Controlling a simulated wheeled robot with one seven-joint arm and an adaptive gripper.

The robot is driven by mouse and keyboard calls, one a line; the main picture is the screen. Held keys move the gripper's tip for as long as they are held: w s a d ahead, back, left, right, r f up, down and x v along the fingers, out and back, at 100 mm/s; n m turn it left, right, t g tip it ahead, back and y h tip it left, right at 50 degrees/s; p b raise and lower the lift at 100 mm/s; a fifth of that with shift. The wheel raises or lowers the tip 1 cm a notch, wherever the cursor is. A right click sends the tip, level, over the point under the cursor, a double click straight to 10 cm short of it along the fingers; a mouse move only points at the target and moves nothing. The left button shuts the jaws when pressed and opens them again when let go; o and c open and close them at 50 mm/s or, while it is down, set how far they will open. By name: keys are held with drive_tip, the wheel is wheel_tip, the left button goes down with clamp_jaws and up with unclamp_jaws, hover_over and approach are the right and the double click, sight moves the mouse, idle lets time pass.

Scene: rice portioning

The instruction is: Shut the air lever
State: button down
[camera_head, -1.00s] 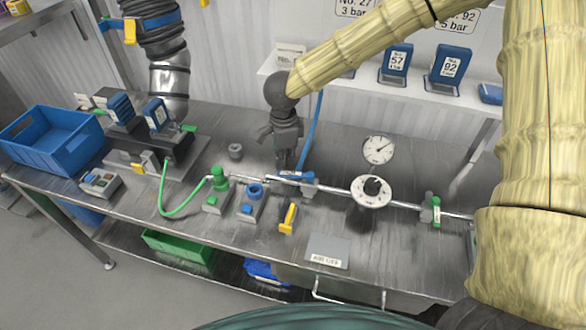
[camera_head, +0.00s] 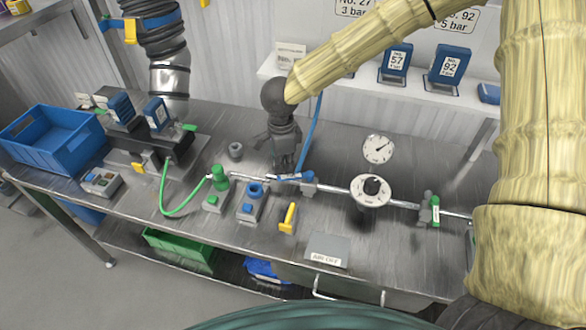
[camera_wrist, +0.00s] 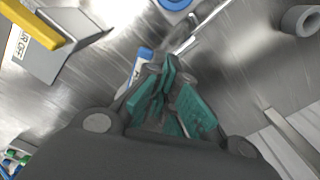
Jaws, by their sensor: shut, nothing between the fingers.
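A blue lever with a white label (camera_head: 290,178) lies roughly along the metal pipe on the bench, beside a grey valve body (camera_head: 308,183). It also shows in the wrist view (camera_wrist: 141,66), just beyond my fingers and partly hidden by them. My gripper (camera_head: 283,168) is shut and empty, pointing down just behind the blue lever. In the wrist view its green-padded fingers (camera_wrist: 168,92) are close to the lever; I cannot tell whether they touch it. A yellow lever (camera_head: 288,217) stands in front, near a grey plate labelled AIR OFF (camera_head: 327,249).
A round dial (camera_head: 371,190) and a green-handled valve (camera_head: 435,210) sit along the pipe to the right. A green fitting (camera_head: 219,178) and a blue-topped button box (camera_head: 251,203) stand to the left. A blue hose (camera_head: 313,130) rises behind my gripper.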

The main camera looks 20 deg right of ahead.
drive_tip(key=shift+s, duration=0.1)
drive_tip(key=shift+s+a+p, duration=0.2)
drive_tip(key=shift+s, duration=0.3)
drive_tip(key=shift+s+a+p, duration=0.15)
drive_tip(key=shift+s, duration=0.45)
drive_tip(key=shift+s, duration=1.1)
drive_tip(key=shift+s+d+f+p, duration=0.15)
drive_tip(key=shift+s+p, duration=0.1)
drive_tip(key=shift+s, duration=0.35)
drive_tip(key=shift+s+d+r+p, duration=0.15)
drive_tip(key=shift+s+p, duration=0.1)
drive_tip(key=shift+s, duration=0.4)
